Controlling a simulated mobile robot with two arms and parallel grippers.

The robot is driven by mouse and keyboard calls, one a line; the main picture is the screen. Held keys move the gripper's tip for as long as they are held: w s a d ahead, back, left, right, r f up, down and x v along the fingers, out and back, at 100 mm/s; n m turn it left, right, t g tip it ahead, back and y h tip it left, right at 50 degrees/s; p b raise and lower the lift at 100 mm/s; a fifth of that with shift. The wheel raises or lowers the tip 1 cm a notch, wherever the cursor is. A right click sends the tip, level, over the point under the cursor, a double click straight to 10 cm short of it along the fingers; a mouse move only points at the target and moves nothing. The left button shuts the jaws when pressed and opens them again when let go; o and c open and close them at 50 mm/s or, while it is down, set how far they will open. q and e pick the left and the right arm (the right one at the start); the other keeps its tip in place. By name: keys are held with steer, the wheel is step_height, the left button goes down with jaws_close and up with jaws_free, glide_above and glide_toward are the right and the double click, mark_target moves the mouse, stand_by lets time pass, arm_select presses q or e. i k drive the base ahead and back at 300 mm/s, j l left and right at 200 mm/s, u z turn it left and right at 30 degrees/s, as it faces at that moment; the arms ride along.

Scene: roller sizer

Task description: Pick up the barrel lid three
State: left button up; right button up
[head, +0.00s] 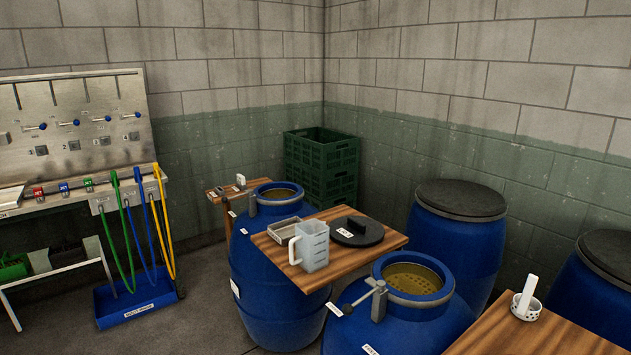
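A round black lid (357,231) with a raised block handle lies flat on a wooden board in the middle of the head view. A small white tag is on it, too small to read, so I cannot tell whether it is lid three. Two more dark lids sit on closed blue barrels at the right: one lid (460,199) on the back barrel, and one lid (612,254) cut off by the right edge. Neither of my grippers is in view.
Open blue barrels (250,262) (420,318) stand on both sides. Green crates (320,160) are stacked in the corner. A hose panel (75,110) stands left.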

mark_target(351, 231)
steer(key=j+z, duration=0.1)
steer(key=z, duration=0.9)
steer(key=j+z, duration=0.35)
steer(key=j, duration=0.2)
steer(key=j+z, duration=0.35)
steer(key=j, duration=0.25)
steer(key=j+z, duration=0.35)
steer(key=j, duration=0.25)
steer(key=k+j+z, duration=0.15)
steer(key=j+z, duration=0.2)
steer(key=j, duration=0.15)
